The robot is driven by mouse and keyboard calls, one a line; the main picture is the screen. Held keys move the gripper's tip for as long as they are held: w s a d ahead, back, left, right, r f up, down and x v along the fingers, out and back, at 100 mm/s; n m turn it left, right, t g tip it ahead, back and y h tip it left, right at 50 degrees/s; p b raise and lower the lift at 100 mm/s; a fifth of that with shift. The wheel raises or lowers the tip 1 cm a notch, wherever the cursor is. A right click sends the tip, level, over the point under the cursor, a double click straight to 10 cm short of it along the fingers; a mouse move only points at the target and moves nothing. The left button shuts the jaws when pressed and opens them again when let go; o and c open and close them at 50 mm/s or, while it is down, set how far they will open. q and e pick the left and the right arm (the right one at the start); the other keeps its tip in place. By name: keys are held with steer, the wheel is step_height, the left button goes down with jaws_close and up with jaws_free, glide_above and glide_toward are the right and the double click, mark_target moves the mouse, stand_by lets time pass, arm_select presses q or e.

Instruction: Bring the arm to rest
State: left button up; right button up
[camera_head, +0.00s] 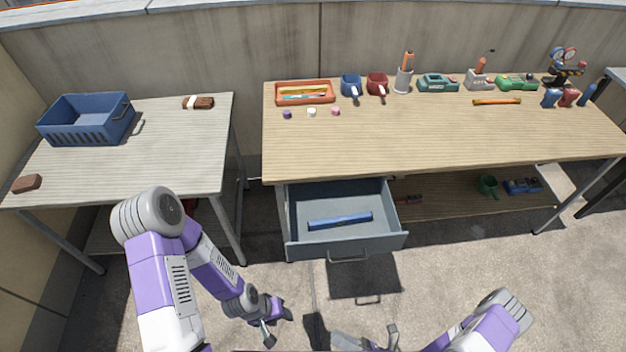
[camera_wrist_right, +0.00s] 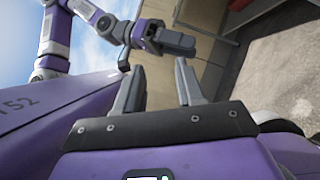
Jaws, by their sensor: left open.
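My left arm (camera_head: 165,270) comes in from the left, bent at the elbow, and its forearm points down toward the ground. My left gripper (camera_head: 279,328) is open and empty, low in front of the open drawer. My right arm (camera_head: 485,325) is bent at the lower right. My right gripper (camera_head: 368,341) is at the bottom edge of the head view, partly cut off. In the right wrist view the right gripper (camera_wrist_right: 156,88) has its two fingers apart with nothing between them. My left arm and gripper show behind it there.
An open drawer (camera_head: 348,243) holding a blue bar (camera_head: 339,220) juts from the wooden workbench (camera_head: 420,135). A table (camera_head: 185,155) at left carries a blue crate (camera_head: 88,118). Tools and an orange tray (camera_head: 305,99) line the bench's back. Ground between drawer and grippers is clear.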

steer(key=s+f+n+g+h, duration=0.2)
steer(key=s+n+g+h, duration=0.5)
steer(key=n+g, duration=1.1)
steer(key=w+d+n+t+h, duration=0.2)
steer(key=w+n+t+h, duration=0.5)
steer(key=w+n+t, duration=0.3)
steer(key=w+n, duration=0.3)
steer(key=n, duration=0.2)
steer(key=shift+d+f+b, duration=0.25)
steer(key=shift+f+b, duration=0.05)
steer(key=shift+f, duration=0.1)
